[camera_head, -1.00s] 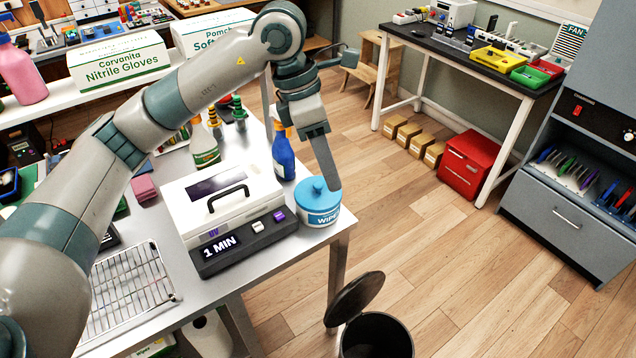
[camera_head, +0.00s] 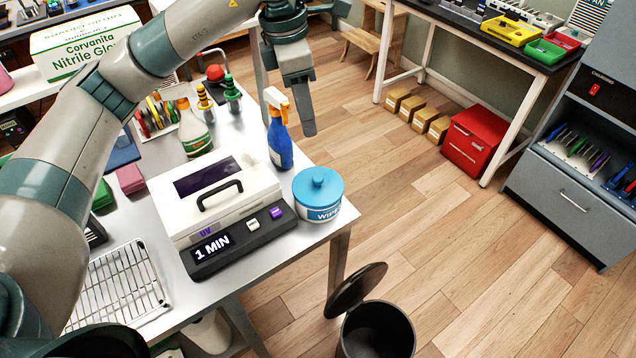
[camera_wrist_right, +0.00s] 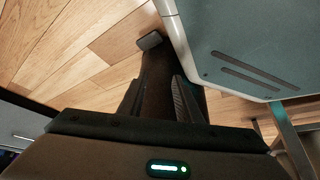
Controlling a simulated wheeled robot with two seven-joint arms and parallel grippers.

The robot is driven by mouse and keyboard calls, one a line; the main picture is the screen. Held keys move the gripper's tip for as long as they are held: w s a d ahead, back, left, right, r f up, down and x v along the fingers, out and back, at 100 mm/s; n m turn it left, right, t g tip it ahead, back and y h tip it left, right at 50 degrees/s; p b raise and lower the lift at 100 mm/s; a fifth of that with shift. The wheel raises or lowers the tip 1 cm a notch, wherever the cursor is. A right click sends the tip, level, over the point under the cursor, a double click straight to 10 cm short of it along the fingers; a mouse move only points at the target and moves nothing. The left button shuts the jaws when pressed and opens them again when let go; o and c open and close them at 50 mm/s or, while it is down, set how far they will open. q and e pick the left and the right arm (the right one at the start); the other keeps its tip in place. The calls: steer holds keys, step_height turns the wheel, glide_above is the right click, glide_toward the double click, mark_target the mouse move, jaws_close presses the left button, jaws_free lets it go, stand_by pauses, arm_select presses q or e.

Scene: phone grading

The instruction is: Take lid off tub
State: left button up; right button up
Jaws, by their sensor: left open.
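The wipes tub (camera_head: 318,212) is round and white with a blue label band. It stands upright at the table's right front corner in the head view. Its blue lid (camera_head: 317,184) with a round knob sits on top of it. My left gripper (camera_head: 304,125) is open and empty, pointing down, above and behind the tub in the picture and apart from the lid. Its two fingers overlap from this side. My right gripper (camera_wrist_right: 160,90) shows only in the right wrist view, over the floor.
A white UV box (camera_head: 215,195) with a black handle stands just left of the tub. A blue spray bottle (camera_head: 279,140) stands behind the tub. A black bin (camera_head: 378,330) with a raised lid is on the floor. Open floor lies to the right.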

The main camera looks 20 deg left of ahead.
arm_select(q)
steer(key=p, duration=0.4)
glide_above(318, 177)
steer(key=f, duration=1.2)
steer(key=shift+s+a, duration=0.2)
steer(key=shift+a, duration=0.1)
arm_select(e)
steer(key=s+d+f+g, duration=0.1)
steer(key=s+d, duration=0.1)
steer(key=s, duration=0.4)
steer(key=s+d+f+g+h, duration=0.1)
steer(key=s+d+g, duration=0.1)
steer(key=s, duration=0.4)
steer(key=shift+s+d, duration=0.3)
steer(key=shift+d, duration=0.3)
arm_select(q)
steer(key=shift+f, duration=0.1)
arm_select(e)
steer(key=shift+r, duration=0.15)
